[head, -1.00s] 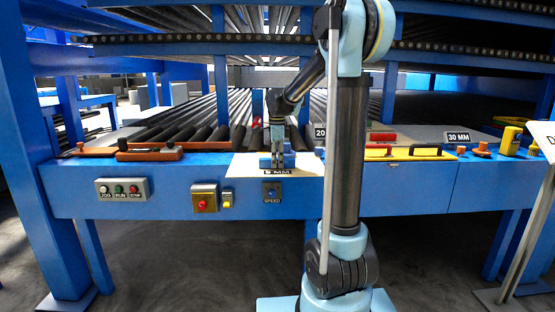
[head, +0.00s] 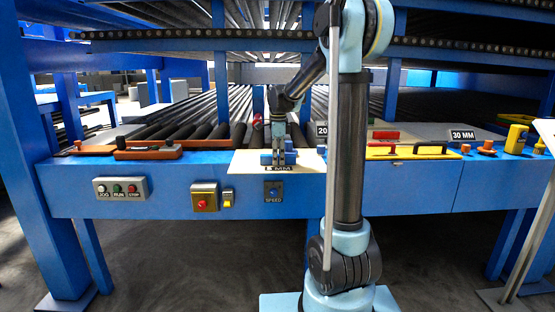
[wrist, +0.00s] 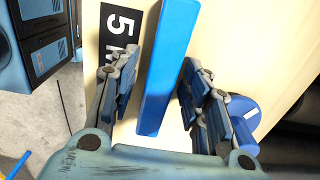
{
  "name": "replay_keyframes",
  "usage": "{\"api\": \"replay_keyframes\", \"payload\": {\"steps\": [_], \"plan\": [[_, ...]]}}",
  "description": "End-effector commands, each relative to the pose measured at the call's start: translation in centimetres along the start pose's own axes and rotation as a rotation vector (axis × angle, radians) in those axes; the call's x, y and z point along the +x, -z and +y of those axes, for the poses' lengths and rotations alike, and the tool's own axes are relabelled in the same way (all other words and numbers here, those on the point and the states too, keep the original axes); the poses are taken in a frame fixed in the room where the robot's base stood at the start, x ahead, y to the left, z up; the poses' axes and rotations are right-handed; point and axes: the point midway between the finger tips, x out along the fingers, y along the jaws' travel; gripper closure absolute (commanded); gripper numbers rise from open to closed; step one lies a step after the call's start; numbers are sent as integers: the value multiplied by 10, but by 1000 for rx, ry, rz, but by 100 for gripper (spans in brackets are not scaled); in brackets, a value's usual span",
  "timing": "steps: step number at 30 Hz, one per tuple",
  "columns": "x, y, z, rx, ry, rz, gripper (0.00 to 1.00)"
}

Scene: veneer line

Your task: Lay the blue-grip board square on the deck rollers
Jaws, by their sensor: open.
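The blue-grip board (head: 245,165) is a pale wood sheet with a black "5 MM" label, lying at the front of the blue frame. Its blue grip (head: 265,158) is a raised bar. In the wrist view the board (wrist: 235,40) fills the middle, and the grip (wrist: 166,70) runs lengthwise between my fingers. My gripper (head: 279,157) is down at the grip, open, with fingers on both sides of it (wrist: 162,62). A small gap shows on each side. The dark deck rollers (head: 190,132) lie behind and left of the board.
An orange-grip board (head: 150,153) lies to the left, and a yellow-grip board (head: 405,152) to the right near a "30 MM" sign (head: 462,134). A button box (head: 122,188) and a red stop button (head: 203,203) are on the front rail. Roller shelves (head: 200,46) hang above.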

Motion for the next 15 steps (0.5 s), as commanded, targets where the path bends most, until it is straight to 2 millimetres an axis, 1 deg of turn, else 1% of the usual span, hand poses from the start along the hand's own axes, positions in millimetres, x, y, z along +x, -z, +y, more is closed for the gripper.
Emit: {"api": "replay_keyframes", "payload": {"steps": [5,8,11,15], "plan": [[-4,0,0,0,0,0,57],[-14,0,0,0,0,0,57],[-29,0,0,0,0,0,57],[-56,0,0,0,0,0,57]]}}
